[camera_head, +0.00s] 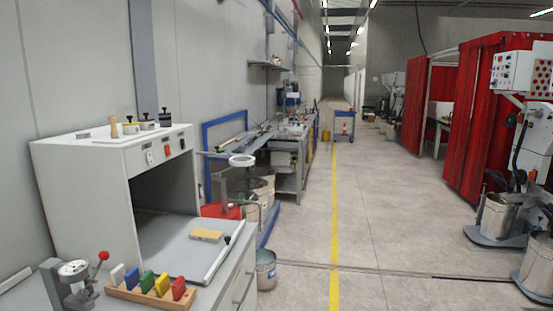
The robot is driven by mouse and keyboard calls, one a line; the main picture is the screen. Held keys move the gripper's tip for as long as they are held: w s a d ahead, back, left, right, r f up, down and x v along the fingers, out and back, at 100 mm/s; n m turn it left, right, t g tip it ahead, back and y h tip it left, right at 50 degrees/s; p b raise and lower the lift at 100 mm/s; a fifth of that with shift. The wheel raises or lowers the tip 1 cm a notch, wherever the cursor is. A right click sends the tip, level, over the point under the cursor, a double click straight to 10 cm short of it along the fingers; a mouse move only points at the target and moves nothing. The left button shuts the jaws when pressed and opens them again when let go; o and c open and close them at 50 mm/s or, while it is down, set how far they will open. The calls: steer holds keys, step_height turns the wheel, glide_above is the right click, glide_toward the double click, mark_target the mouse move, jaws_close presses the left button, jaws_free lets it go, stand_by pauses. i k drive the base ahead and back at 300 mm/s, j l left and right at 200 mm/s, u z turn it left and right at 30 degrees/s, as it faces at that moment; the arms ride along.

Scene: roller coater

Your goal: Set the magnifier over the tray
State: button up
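A white round head (242,160), which looks like the magnifier, is just beyond the right side of the white cabinet. A thin dark arm (223,185) stands beside it; I cannot tell how the two join. A small tan block or shallow tray (207,235) lies flat on the grey bench top, in front of the cabinet opening. A wooden rack (122,292) nearer to me holds red, yellow, green, blue and white pieces. I cannot tell which of these is the task's tray. The round head is beyond the tan piece, not above it. My gripper is not in view.
The white cabinet (85,190) carries small black-knobbed items on top. A dial gauge with a red-knobbed lever (75,275) stands at front left. A white bar (224,252) lies along the bench's right edge. A metal bucket (266,270) stands beside the bench. The central aisle is clear.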

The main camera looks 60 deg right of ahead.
mark_target(233, 161)
steer(key=z, duration=1.8)
steer(key=i+l+u, duration=0.15)
steer(key=i+l, duration=0.35)
steer(key=l, duration=0.15)
